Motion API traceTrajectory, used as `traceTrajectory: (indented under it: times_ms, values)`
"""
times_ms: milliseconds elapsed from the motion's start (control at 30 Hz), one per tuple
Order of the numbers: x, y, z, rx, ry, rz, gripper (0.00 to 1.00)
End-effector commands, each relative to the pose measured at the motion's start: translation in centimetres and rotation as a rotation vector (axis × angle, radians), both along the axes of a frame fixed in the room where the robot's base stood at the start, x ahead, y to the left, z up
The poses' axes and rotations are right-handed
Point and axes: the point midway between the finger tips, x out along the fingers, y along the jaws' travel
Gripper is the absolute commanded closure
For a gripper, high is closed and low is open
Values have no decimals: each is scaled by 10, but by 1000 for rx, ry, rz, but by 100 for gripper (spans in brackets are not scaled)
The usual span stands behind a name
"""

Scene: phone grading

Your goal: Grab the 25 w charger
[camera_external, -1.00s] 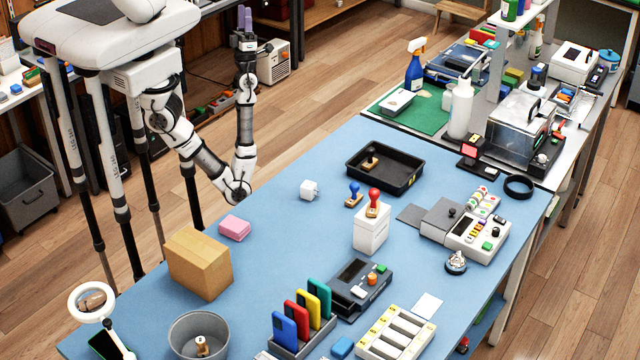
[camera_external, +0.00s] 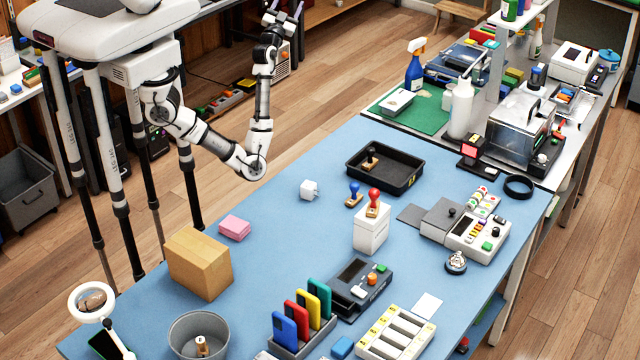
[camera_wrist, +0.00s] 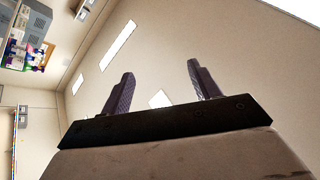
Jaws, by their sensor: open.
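A small white cube-shaped charger (camera_external: 310,190) with prongs lies on the blue table (camera_external: 270,240), left of the blue-handled stamp. Any wattage print on it is too small to read. My gripper (camera_external: 284,8) is raised high above and behind the table's far left edge, pointing up, well apart from the charger. In the wrist view its two purple-grey fingers (camera_wrist: 160,85) stand wide apart with nothing between them.
Near the charger are a blue-handled stamp (camera_external: 354,194), a black tray (camera_external: 411,166), a white box (camera_external: 371,228) with a red-handled stamp on top, a pink block (camera_external: 235,228) and a cardboard box (camera_external: 199,263). The table around the charger's left side is clear.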

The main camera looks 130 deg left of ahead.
Motion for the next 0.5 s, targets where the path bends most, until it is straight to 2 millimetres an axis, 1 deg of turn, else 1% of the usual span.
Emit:
traceTrajectory:
  times_ms: [33, 67, 100, 267, 367, 467, 500]
  values:
    - [1, 10, -5, -59, 23, 28, 38]
    - [2, 15, -11, -99, 39, 46, 38]
    - [7, 20, -18, -147, 48, 55, 38]
    - [35, 29, -43, -319, 62, 49, 38]
    - [56, 32, -64, -449, 74, 35, 38]
    - [87, 29, -94, -618, 97, 2, 38]
    - [104, 25, -109, -702, 112, -20, 38]
